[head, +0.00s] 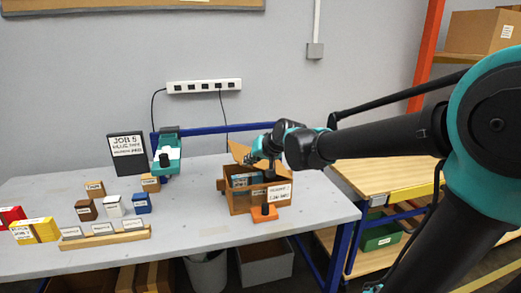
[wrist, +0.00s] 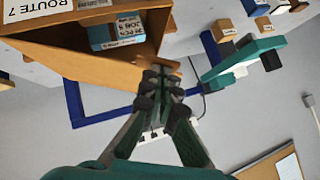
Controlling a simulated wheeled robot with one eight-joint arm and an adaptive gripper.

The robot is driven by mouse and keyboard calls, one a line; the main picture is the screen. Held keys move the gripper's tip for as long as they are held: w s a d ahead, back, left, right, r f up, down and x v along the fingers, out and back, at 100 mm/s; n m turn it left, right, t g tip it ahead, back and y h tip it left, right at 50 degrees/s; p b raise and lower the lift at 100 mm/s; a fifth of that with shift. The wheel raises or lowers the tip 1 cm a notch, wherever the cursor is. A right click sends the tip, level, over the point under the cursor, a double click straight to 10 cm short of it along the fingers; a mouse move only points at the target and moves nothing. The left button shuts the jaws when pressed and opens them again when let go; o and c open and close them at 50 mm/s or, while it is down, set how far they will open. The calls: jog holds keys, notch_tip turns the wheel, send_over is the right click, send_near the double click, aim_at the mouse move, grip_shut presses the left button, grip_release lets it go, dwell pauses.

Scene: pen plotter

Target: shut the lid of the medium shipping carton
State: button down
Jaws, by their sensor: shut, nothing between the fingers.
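The shipping carton (head: 247,200) is a brown box near the table's right end, and its lid (head: 240,152) stands raised at the back. Boxes with white labels and a blue one lie inside the carton. In the wrist view the carton (wrist: 75,45) fills the upper left, with "ROUTE 7" on a label, and its opening shows the packed boxes (wrist: 118,32). My gripper (wrist: 160,82) is shut and empty, its tips close to the carton's edge; contact cannot be told. In the head view my gripper (head: 268,165) is over the carton's back right, partly hidden by my arm.
A teal machine (head: 167,150) stands left of the carton, with a blue rail (head: 205,130) behind. An orange block (head: 264,214) with a black knob sits before the carton. Small boxes (head: 112,205), a black sign (head: 127,152) and a wooden rack (head: 105,238) occupy the left.

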jog(key=shift+s+a+f+n+t+h, duration=0.1)
jog(key=shift+s+a+f+n+h, duration=0.35)
jog(key=shift+f, duration=1.25)
jog(key=shift+a+f+n+t+h, duration=0.15)
jog(key=shift+a+f+h, duration=0.55)
jog(key=shift+f, duration=1)
jog(key=shift+s+a+f+n+t+h, duration=0.1)
jog(key=shift+s+a+f+n+h, duration=0.35)
jog(key=shift+f, duration=1.25)
jog(key=shift+w+a, duration=0.2)
jog(key=shift+a, duration=0.05)
